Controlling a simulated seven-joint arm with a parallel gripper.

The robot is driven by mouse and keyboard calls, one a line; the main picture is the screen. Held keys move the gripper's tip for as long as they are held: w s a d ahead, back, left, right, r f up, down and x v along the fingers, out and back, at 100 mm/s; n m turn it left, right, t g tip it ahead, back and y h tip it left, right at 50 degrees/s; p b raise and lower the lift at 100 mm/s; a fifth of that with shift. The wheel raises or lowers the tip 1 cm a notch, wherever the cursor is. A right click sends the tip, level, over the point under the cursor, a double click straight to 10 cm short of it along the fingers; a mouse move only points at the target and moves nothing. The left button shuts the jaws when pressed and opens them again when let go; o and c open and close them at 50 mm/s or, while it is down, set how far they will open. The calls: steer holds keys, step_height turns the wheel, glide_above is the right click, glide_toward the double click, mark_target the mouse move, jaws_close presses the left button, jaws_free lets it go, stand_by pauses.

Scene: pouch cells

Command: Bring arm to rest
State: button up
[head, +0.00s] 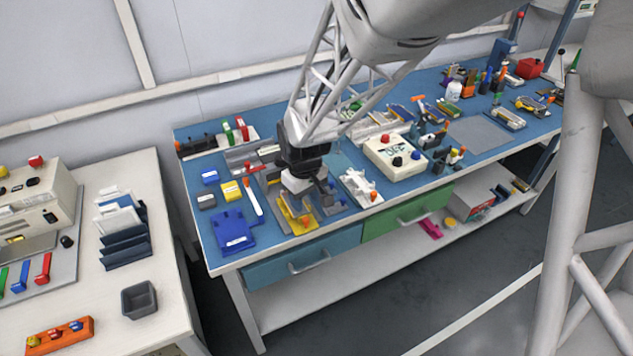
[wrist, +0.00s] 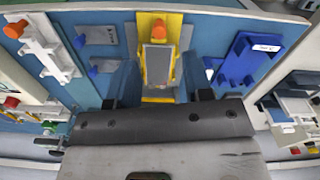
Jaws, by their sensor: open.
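My gripper (head: 308,196) is over the front left part of the blue workbench (head: 262,262), above a yellow fixture (head: 290,218). In the wrist view the fingers of my gripper (wrist: 158,84) are apart, one on each side of the yellow fixture (wrist: 145,28). A flat grey piece (wrist: 158,58) lies in the fixture, below an orange knob (wrist: 158,30). I see nothing held between the fingers. The height of the fingertips above the fixture is hard to tell.
A blue fixture (head: 232,232) lies left of my gripper. A white clamp (head: 360,187) and a cream meter box (head: 395,160) stand to the right. A separate white table (head: 115,310) with a grey bin (head: 139,300) is at the left, across a gap.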

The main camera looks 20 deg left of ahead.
stand_by(0.4)
steer(key=s+d+r+m+t, duration=0.1)
steer(key=d+r+m, duration=0.2)
steer(key=d+r, duration=0.6)
steer(key=s+d+r+m, duration=0.2)
steer(key=d+r, duration=0.2)
steer(key=d, duration=0.9)
steer(key=s+d+r+m, duration=0.3)
steer(key=s+d, duration=0.5)
steer(key=d, duration=0.1)
steer(key=s+d+r+m+t, duration=0.1)
steer(key=s+d+r+m, duration=0.2)
steer(key=s+d, duration=0.4)
steer(key=shift+s+d+r+m+t, duration=0.3)
steer(key=shift+s+d+r+m, duration=0.1)
steer(key=shift+d, duration=0.65)
